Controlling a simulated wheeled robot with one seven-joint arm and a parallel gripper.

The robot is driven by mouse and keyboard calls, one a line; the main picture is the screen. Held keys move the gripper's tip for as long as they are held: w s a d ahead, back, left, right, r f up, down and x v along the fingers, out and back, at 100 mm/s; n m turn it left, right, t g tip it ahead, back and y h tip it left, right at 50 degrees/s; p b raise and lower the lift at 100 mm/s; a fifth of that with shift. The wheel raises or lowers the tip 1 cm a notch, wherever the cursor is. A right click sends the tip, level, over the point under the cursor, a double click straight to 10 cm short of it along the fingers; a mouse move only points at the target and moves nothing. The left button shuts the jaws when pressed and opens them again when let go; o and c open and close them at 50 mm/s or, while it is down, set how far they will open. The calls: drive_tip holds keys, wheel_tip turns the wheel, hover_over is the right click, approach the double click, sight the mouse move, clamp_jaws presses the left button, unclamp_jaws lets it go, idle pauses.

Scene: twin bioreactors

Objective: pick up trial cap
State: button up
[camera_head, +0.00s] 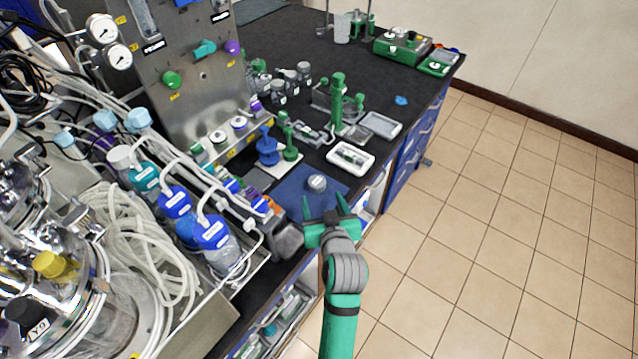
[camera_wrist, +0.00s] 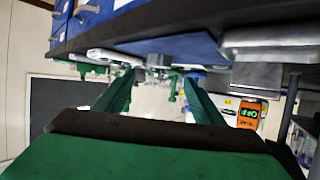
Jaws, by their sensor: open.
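A small round white-grey cap (camera_head: 317,182), which I take to be the trial cap, sits on a blue mat (camera_head: 290,197) near the front edge of the black bench. My gripper (camera_head: 326,208) is open and empty at the bench edge, on the near side of the cap and apart from it. In the wrist view, the scene looks upside down. The open fingers (camera_wrist: 158,80) point towards a small grey shape (camera_wrist: 158,60) by the blue mat (camera_wrist: 190,47); it may be the cap, but it is too small to be sure.
A white tray (camera_head: 351,157) lies behind the mat. A blue stand (camera_head: 267,148) and a green stand (camera_head: 290,148) are at the back left. Blue-capped bottles (camera_head: 212,232) and a dark grey device (camera_head: 287,240) crowd the left. The tiled floor (camera_head: 480,220) at right is clear.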

sight(319, 185)
drive_tip(key=shift+x, duration=4.8)
drive_tip(key=c, duration=1.1)
drive_tip(key=shift+d, duration=0.2)
drive_tip(key=shift+c, duration=0.2)
